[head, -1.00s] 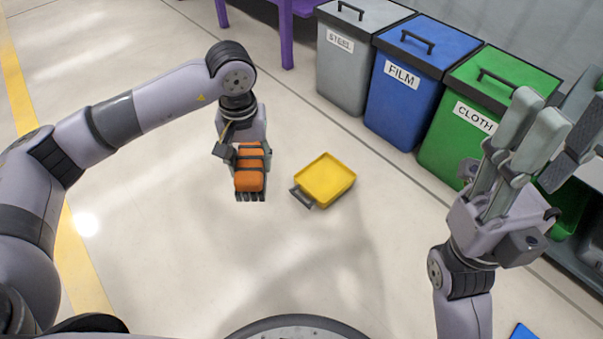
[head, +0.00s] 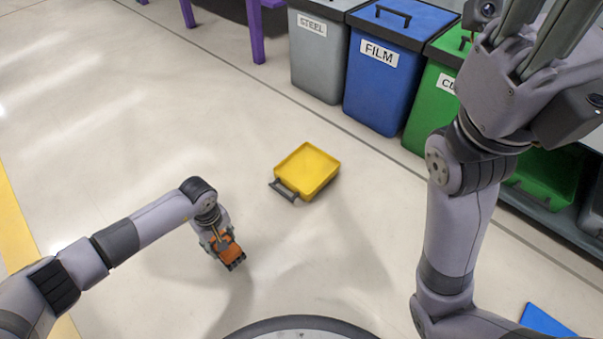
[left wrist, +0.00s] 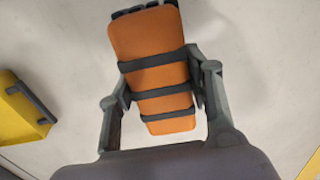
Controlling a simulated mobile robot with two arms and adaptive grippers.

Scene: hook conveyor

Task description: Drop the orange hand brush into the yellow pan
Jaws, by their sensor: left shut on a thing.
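The orange hand brush (head: 230,250) with dark bands is held in my left gripper (head: 216,240), low in the head view and left of the pan. In the left wrist view the brush (left wrist: 150,70) lies between the two fingers of the left gripper (left wrist: 160,95), which are closed on its sides. The yellow pan (head: 308,168) with a dark grey handle lies on the floor, up and to the right of the brush. Part of the pan (left wrist: 15,115) shows at the left edge of the left wrist view. My right gripper (head: 545,40) is raised at the upper right, its fingertips cut off by the frame.
Grey steel (head: 317,60), blue film (head: 385,85) and green cloth (head: 420,120) bins stand along the back. Purple legs (head: 255,30) stand at the top. A blue item (head: 545,320) lies at the lower right. The floor around the pan is clear.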

